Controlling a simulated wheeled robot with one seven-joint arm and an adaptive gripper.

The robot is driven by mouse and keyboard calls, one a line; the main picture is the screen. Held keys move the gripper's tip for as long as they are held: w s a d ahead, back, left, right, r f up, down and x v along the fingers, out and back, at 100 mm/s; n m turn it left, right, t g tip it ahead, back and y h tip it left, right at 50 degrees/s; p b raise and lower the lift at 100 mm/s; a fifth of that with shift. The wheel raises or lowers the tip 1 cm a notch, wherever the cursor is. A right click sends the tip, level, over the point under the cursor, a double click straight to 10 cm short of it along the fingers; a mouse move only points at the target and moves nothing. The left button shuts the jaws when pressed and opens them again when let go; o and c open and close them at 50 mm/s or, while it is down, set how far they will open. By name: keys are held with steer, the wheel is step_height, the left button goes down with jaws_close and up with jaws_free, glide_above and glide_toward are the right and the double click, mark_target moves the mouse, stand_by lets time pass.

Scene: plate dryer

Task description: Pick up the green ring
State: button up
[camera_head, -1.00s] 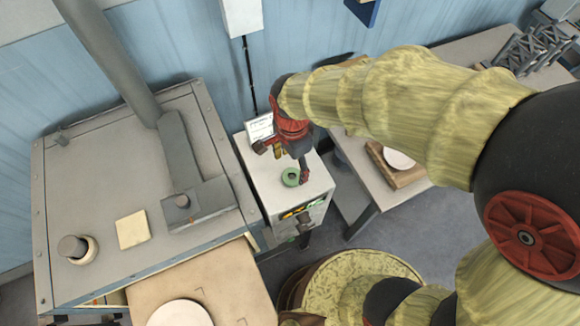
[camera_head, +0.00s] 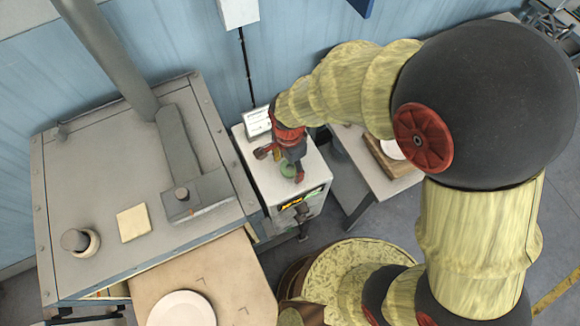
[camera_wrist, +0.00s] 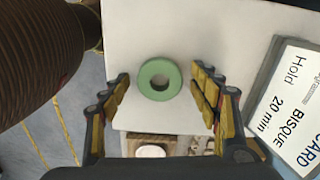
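The green ring (camera_wrist: 144,81) lies flat on the white top of a small cabinet (camera_wrist: 190,40). In the wrist view it sits between and slightly beyond the two open fingers of my gripper (camera_wrist: 158,100), with a gap on each side. In the head view my gripper (camera_head: 283,160) is above the cabinet top, and the ring (camera_head: 288,170) is partly hidden behind a finger. Nothing is held between the fingers.
A sign (camera_wrist: 290,105) with printed text stands on the cabinet, right of the fingers in the wrist view. A large grey kiln-like box (camera_head: 120,170) stands left of the cabinet. A table (camera_head: 365,180) with a plate on a board is at the right.

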steer(key=c, duration=1)
steer(key=shift+r, duration=0.1)
steer(key=shift+c, duration=0.3)
